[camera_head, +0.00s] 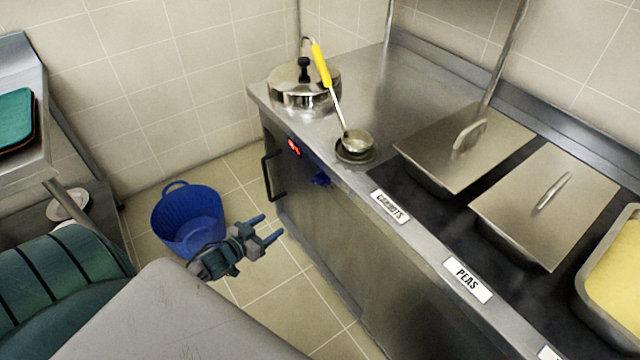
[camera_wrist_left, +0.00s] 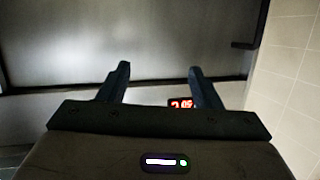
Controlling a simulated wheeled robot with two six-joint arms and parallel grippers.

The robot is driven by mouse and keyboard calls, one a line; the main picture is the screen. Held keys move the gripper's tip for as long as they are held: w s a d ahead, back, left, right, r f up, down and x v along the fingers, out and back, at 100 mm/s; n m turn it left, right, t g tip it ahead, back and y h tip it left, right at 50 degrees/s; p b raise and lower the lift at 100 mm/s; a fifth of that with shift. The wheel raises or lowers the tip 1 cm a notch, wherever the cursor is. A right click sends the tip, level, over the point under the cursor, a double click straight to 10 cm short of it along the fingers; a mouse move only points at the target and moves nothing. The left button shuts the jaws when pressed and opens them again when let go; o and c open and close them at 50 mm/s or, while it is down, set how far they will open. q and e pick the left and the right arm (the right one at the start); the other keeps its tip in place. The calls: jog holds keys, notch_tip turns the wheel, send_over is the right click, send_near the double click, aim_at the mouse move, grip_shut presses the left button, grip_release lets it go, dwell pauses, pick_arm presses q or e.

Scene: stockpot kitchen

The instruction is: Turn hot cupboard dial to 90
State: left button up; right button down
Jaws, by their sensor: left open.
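The hot cupboard (camera_head: 345,235) is a steel counter unit with a dark door handle (camera_head: 268,178) on its front. Its blue dial (camera_head: 320,179) sits on the upper front, right of a small red lit display (camera_head: 293,147). My left gripper (camera_head: 268,229) is open and empty, in front of the cupboard, apart from it and lower left of the dial. In the left wrist view the open fingers (camera_wrist_left: 158,84) face the steel front. The red display (camera_wrist_left: 181,104) shows partly behind the right finger; its digits are not fully readable. The dial is not visible there. My right gripper is not in view.
On the counter stand a lidded steel pot (camera_head: 290,88) and a yellow-handled ladle (camera_head: 322,65) resting in a small round holder. Lidded pans (camera_head: 465,145) line the right, with labels for carrots and peas. A blue basket (camera_head: 185,215) stands on the floor behind my left gripper.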

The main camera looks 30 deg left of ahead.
aim_at(314, 183)
pick_arm(q)
jog(key=w+d+r+m+t+h, duration=0.1)
jog(key=d+r+m+h, duration=0.15)
jog(key=r, duration=0.45)
jog(key=w+d+r+m+t+h, duration=0.1)
jog(key=w+d+r+h, duration=0.15)
jog(key=r, duration=0.35)
jog(key=shift+n, duration=0.35)
jog(key=p+x, duration=0.2)
jog(key=x, duration=0.5)
jog(key=shift+w+d, duration=0.2)
jog(key=shift+w, duration=0.1)
jog(key=shift+x, duration=0.85)
jog(key=shift+f, duration=0.25)
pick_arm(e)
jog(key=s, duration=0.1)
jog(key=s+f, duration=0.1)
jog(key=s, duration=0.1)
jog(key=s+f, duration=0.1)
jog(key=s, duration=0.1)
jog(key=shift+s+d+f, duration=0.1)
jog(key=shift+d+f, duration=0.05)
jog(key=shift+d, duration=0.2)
pick_arm(q)
jog(key=c, duration=1)
